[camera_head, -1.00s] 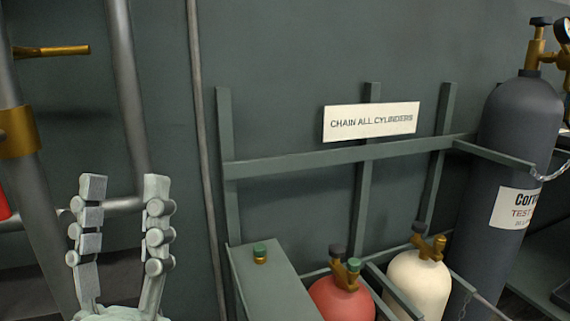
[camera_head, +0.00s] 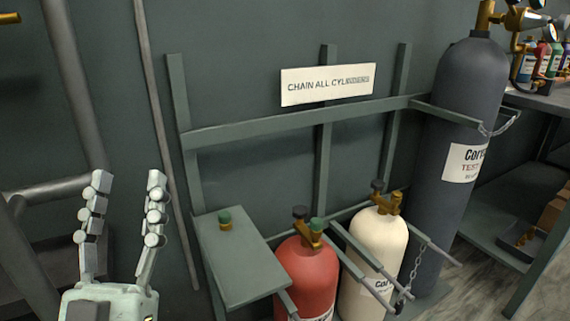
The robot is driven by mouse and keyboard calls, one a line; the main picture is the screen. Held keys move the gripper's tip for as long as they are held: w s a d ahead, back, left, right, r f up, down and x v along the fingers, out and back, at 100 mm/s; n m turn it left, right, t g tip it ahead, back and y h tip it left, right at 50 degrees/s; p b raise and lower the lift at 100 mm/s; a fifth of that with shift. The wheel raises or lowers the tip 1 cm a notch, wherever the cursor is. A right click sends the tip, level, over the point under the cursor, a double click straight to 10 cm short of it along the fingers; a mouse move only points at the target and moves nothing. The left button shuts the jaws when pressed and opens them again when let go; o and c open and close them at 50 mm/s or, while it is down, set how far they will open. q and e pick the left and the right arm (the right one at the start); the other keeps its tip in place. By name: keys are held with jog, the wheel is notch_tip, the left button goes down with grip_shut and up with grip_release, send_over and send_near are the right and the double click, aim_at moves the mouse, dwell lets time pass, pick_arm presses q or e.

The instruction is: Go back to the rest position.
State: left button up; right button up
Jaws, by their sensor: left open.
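My left gripper (camera_head: 122,215) is at the lower left of the head view, pointing up. Its two fingers are spread apart with nothing between them. It is left of the cylinder rack and touches nothing that I can see. My right gripper does not show.
A grey rack (camera_head: 300,129) holds a red cylinder (camera_head: 306,272), a cream cylinder (camera_head: 372,255) and a tall dark cylinder (camera_head: 452,150) with a chain (camera_head: 403,290). Grey pipes (camera_head: 78,90) run at the left.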

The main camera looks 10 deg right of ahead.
pick_arm(q)
jog(key=w+a+f+m+g+y+p, duration=0.1)
jog(key=w+f+g+p, duration=0.15)
jog(key=f+g, duration=0.65)
jog(key=w+a+f+g+p, duration=0.15)
jog(key=w+f, duration=0.25)
jog(key=f, duration=1.1)
jog(key=s+a+f+g+y+p, duration=0.2)
jog(key=s+a+f+g, duration=0.3)
jog(key=s+f, duration=0.3)
jog(key=s+a+f+g+y+p, duration=0.1)
jog(key=s+a+f+g, duration=0.5)
jog(key=f, duration=0.6)
jog(key=s+g+y, duration=0.1)
jog(key=s+g, duration=0.1)
jog(key=s, duration=0.1)
jog(key=shift+a+f+n+p, duration=0.2)
jog(key=shift+f+n+p, duration=0.05)
jog(key=shift+n+p, duration=0.15)
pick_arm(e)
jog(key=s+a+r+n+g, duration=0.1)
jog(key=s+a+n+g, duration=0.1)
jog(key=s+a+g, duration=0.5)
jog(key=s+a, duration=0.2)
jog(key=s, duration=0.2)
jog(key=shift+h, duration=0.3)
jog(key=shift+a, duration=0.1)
